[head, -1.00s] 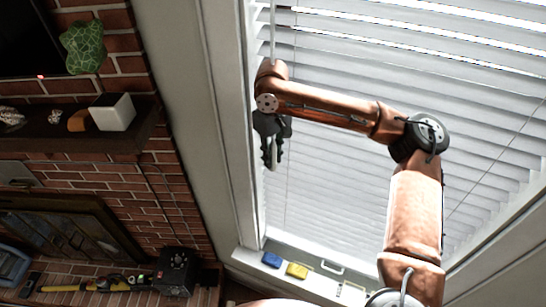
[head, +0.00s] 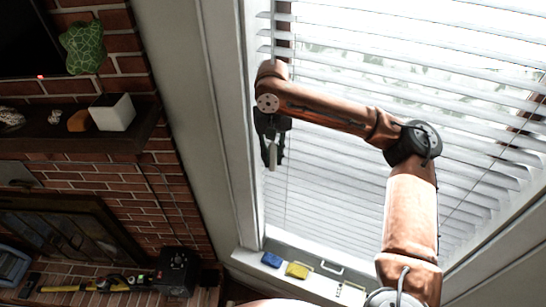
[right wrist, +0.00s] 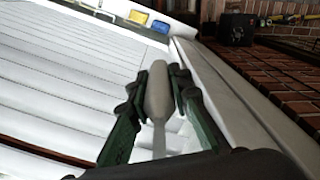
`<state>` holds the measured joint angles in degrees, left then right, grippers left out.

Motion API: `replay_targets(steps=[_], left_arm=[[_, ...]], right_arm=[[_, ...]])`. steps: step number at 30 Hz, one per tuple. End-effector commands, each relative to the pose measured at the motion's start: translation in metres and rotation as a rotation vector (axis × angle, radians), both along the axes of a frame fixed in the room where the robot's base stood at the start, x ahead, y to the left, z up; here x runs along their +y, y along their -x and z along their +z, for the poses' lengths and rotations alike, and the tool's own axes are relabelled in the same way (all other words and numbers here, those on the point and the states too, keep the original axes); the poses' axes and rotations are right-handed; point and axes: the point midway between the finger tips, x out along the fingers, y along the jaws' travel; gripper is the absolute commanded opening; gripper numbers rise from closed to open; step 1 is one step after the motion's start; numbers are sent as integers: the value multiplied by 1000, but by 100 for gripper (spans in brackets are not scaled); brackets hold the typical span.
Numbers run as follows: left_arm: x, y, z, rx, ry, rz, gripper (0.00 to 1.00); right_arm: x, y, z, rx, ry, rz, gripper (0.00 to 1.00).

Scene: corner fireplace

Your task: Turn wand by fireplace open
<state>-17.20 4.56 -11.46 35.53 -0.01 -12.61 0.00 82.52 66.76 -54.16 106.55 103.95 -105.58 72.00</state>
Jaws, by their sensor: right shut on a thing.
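The wand (head: 272,154) is a pale, slim handle hanging at the left side of the window blinds (head: 400,80). My right gripper (head: 272,158) is shut on the wand near the left window frame. In the right wrist view the wand's thick pale end (right wrist: 158,90) lies between the two dark fingers (right wrist: 160,80), its thin stem running back toward the palm. The blind slats stand tilted open, with bright light and outdoor shapes showing between them, most clearly in the upper part. My left gripper is not in view.
The brick fireplace (head: 110,215) with a mantel (head: 70,140) is at the left. A white cube (head: 112,112) stands on the mantel. Blue (head: 271,260) and yellow (head: 298,270) items lie on the windowsill. A dark box (head: 178,272) sits on the hearth.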

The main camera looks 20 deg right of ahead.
Motion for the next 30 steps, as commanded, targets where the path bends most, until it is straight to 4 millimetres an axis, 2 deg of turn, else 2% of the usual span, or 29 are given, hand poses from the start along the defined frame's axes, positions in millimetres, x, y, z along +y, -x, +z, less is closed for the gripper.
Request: replay_targets(steps=[8,9,15,25,30], left_arm=[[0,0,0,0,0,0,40],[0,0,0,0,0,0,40],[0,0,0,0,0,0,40],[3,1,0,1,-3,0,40],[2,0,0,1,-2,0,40]], right_arm=[[-1,-2,4,-10,0,-2,0],[-1,-2,4,-10,0,-2,21],[0,-1,2,-6,0,0,35],[0,-1,3,-3,1,1,36],[0,-1,23,-5,-1,1,36]])
